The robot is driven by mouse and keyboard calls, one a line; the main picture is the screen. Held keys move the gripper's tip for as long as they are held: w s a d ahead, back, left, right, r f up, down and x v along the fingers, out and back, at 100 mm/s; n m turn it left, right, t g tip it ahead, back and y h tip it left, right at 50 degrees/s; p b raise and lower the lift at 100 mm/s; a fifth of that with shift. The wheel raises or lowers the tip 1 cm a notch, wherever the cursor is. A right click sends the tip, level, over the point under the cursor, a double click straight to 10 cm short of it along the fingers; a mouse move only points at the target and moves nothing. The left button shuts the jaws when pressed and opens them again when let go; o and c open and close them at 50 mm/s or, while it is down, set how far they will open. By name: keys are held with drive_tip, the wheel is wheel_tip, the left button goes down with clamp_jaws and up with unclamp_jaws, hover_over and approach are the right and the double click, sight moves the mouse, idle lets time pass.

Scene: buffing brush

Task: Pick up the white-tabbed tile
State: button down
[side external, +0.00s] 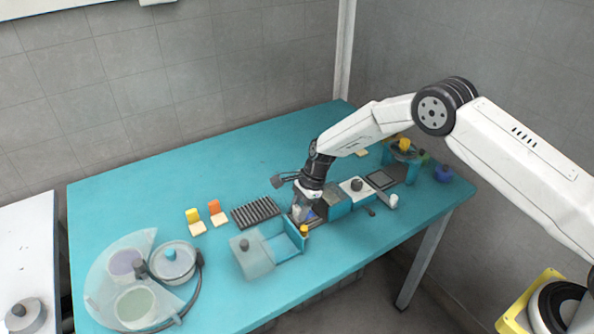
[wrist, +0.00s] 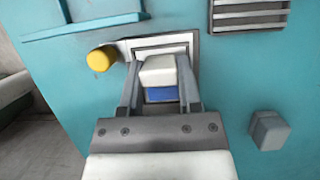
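The white-tabbed tile (wrist: 158,72) shows in the wrist view as a white block with a blue face below it. It sits in a pale square frame (wrist: 187,46) on the teal table. My gripper (wrist: 160,78) reaches down over it, with one finger on each side. The fingers are very close to the tile's sides, and I cannot tell whether both touch it. In the side external view my gripper (side external: 303,214) is low at the table, and the tile is mostly hidden there, with only a bit of blue showing.
A yellow knob (wrist: 100,58) is beside the frame. A dark slotted rack (side external: 256,212) and an open teal box (side external: 280,246) stand close by. Yellow-tabbed (side external: 195,221) and orange-tabbed (side external: 217,212) tiles lie left of the rack. The table's back left is clear.

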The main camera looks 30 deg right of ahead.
sight(296, 208)
drive_tip(key=shift+r, duration=0.15)
drive_tip(key=shift+r, duration=1.45)
drive_tip(key=s+d+r, duration=0.2)
drive_tip(key=s+r, duration=0.7)
drive_tip(key=s, duration=0.4)
drive_tip(key=shift+s+d+r, duration=0.3)
drive_tip(key=shift+s+r, duration=0.1)
